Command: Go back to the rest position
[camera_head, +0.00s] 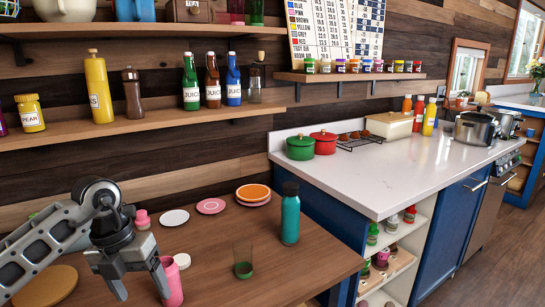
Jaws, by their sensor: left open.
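My left gripper (142,284) comes in from the left and hangs fingers-down over the wooden table (210,250). Its two fingers are spread apart, and I see nothing held between them. A pink bottle or cup (173,283) stands right beside the right-hand finger, which overlaps it in the picture; I cannot tell whether they touch. My right gripper is not in view.
On the table are a teal bottle (290,218), a glass with green contents (243,262), small plates (211,206), and a round wooden board (46,286). A wall shelf (150,122) with bottles runs above. A white counter (400,165) stands to the right.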

